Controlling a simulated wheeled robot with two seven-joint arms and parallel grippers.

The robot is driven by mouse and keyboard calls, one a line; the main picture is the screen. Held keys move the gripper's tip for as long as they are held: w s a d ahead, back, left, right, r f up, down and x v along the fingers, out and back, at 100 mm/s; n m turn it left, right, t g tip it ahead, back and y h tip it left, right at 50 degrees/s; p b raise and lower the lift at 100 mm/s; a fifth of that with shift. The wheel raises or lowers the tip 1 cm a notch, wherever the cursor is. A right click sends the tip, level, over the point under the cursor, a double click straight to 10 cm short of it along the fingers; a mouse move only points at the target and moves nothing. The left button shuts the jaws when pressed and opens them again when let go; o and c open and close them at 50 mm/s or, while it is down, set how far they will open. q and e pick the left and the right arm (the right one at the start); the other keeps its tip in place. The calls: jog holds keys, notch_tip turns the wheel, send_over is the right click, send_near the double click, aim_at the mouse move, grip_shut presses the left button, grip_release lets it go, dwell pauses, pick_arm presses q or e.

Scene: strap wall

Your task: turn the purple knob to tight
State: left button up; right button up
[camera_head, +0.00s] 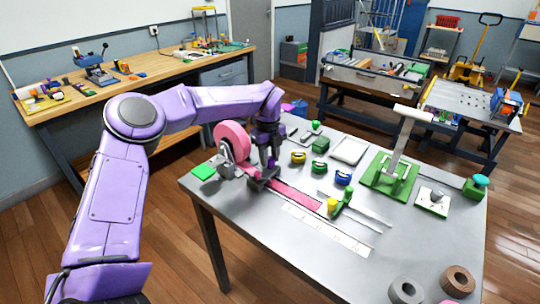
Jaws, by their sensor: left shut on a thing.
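My left gripper (264,172) points down at the left part of the grey table, beside a pink reel (233,143). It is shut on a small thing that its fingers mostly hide. A little purple shows between the fingers, and I take this to be the purple knob, whose setting I cannot read. A dark block (259,184) sits just under the fingertips. A pink strap (297,197) runs from there along the table towards the lower right. My right gripper is not in view.
On the table (240,235) are a yellow-topped green clamp (333,205), a green lever press (390,176), a teal-topped knob (481,181), several small tape-like pieces and two rolls (406,290) at the front. Wooden bench (150,85) behind left.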

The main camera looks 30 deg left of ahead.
pick_arm(q)
jog(key=m+p, duration=0.2)
jog(key=m, duration=0.4)
jog(key=shift+r, duration=0.2)
jog(key=m+p, duration=0.2)
jog(key=m, duration=0.4)
jog(key=shift+w+a+m, duration=0.1)
jog(key=shift+m, duration=0.2)
jog(key=o, duration=1)
jog(key=shift+f, duration=0.1)
jog(key=shift+o, duration=0.2)
notch_tip(320, 180, up, 11)
jog(key=b, duration=0.1)
jog(key=shift+a+f, duration=0.15)
jog(key=shift+f, duration=0.05)
